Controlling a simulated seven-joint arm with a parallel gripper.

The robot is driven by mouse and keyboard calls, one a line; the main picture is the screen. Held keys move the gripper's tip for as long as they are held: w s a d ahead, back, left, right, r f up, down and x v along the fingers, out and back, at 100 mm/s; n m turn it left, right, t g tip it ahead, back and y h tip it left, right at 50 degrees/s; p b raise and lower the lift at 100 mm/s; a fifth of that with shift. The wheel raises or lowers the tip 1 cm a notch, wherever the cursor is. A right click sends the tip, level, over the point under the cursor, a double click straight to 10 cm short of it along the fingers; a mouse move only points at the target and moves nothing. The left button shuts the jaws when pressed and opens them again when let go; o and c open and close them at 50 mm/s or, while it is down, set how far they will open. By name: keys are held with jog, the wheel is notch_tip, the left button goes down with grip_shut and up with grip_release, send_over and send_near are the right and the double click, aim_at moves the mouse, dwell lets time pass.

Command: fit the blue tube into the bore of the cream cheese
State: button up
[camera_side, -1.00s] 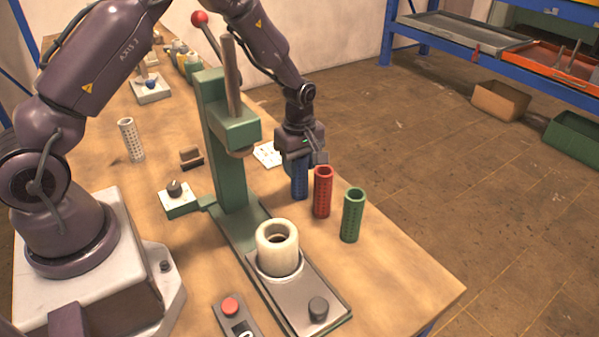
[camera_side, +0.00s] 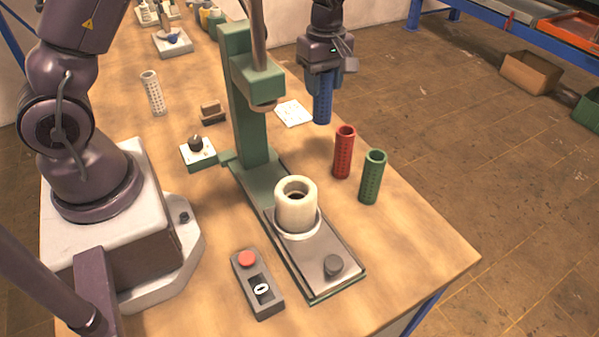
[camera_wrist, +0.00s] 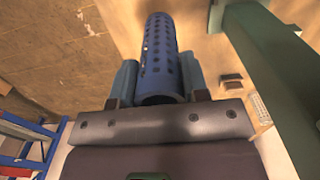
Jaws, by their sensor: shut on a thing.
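The blue tube (camera_side: 322,103) is a slim perforated cylinder, upright in the side view. My gripper (camera_side: 322,78) is shut on its upper part, and the tube hangs below the jaws, apparently clear of the bench. In the wrist view the blue tube (camera_wrist: 160,60) extends between the two fingers of my gripper (camera_wrist: 160,80). The cream cheese (camera_side: 295,206) is a short, thick ring with an open dark bore facing up. It stands in a round seat on the press base, in front of and left of the tube. The wrist view does not show it.
A green press (camera_side: 246,95) with a column and ram stands behind the cheese. A red tube (camera_side: 343,152) and a green tube (camera_side: 372,177) stand on the bench to its right. A white perforated tube (camera_side: 152,93) stands at left. A button box (camera_side: 257,284) lies in front.

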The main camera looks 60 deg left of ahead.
jog(key=shift+r, duration=0.1)
notch_tip(320, 180, up, 13)
jog(key=s+d+m, duration=0.6)
jog(key=s+d, duration=0.9)
jog(key=d, duration=0.1)
jog(key=shift+w+a+f, duration=0.1)
jog(key=shift+a+f, duration=0.05)
jog(key=shift+f, duration=1.05)
jog(key=shift+w+a+f, duration=0.1)
jog(key=shift+f, duration=1.1)
jog(key=shift+f, duration=0.1)
jog(key=shift+f, duration=2.75)
jog(key=shift+f, duration=0.1)
